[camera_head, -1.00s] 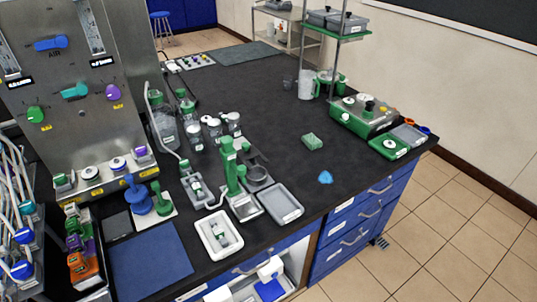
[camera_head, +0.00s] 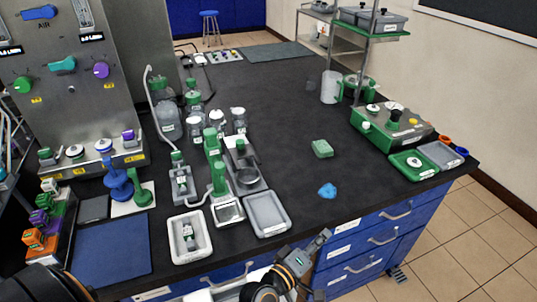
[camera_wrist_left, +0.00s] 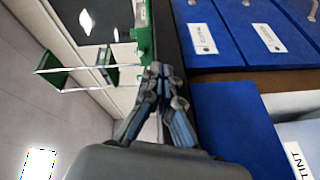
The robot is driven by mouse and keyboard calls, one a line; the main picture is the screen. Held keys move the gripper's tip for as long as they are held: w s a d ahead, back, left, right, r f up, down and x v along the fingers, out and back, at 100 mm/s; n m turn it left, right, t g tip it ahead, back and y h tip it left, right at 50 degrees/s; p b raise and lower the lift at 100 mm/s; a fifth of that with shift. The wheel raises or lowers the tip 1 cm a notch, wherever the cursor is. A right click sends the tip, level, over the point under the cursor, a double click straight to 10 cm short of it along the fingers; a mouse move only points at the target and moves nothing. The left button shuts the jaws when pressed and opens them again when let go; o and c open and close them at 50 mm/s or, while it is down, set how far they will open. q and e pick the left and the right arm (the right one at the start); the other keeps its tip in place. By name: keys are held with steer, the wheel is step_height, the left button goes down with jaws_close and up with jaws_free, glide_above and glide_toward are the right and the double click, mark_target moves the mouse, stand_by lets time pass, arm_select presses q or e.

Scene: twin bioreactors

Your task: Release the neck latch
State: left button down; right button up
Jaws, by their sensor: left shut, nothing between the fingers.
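I cannot pick out the neck latch for certain. A green upright device (camera_head: 212,143) with a small platform stands near the bench's front edge in the head view, and glass vessels with green or white caps (camera_head: 194,101) stand behind it. My left gripper (camera_head: 321,239) is beyond the front edge of the bench, right of the grey tray and in front of the blue drawers. Its fingers are shut and empty; they also show in the left wrist view (camera_wrist_left: 164,76), pointing past the blue drawer fronts. My right gripper is not in view.
A green instrument (camera_head: 421,122) stands at the right. Blue drawers (camera_head: 342,255) line the front.

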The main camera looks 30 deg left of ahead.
mark_target(241, 146)
arm_select(q)
steer(key=a+r+n+t+y, duration=0.1)
steer(key=r+n, duration=0.1)
steer(key=w+a+r+n+t+y, duration=0.1)
steer(key=r+n, duration=0.1)
steer(key=r, duration=0.1)
steer(key=w+a+r+n+t+y, duration=0.1)
steer(key=r+n, duration=0.1)
steer(key=r, duration=0.1)
steer(key=shift+w+n+t+b, duration=0.1)
steer(key=shift+n+t+b, duration=0.2)
steer(key=shift+t, duration=0.1)
steer(key=a+r+n+y, duration=0.55)
steer(key=n+y, duration=0.25)
steer(key=n, duration=0.3)
steer(key=a+f+n+g+y, duration=0.1)
steer(key=a+n+g+y, duration=0.1)
steer(key=n, duration=0.3)
steer(key=s+a+f+n+g+y+b, duration=0.1)
steer(key=a+n+g+y, duration=0.2)
steer(key=n, duration=0.3)
steer(key=a+n+g+y, duration=0.2)
steer(key=a+n+g, duration=0.1)
steer(key=n, duration=0.2)
steer(key=shift+s+a+f+n+b, duration=0.25)
steer(key=shift+a+f+n+b, duration=0.05)
steer(key=shift+a+f+b, duration=0.1)
steer(key=shift+s+f+n+g+y, duration=0.15)
steer(key=shift+f+n+g+y, duration=0.15)
steer(key=shift+n+g, duration=0.1)
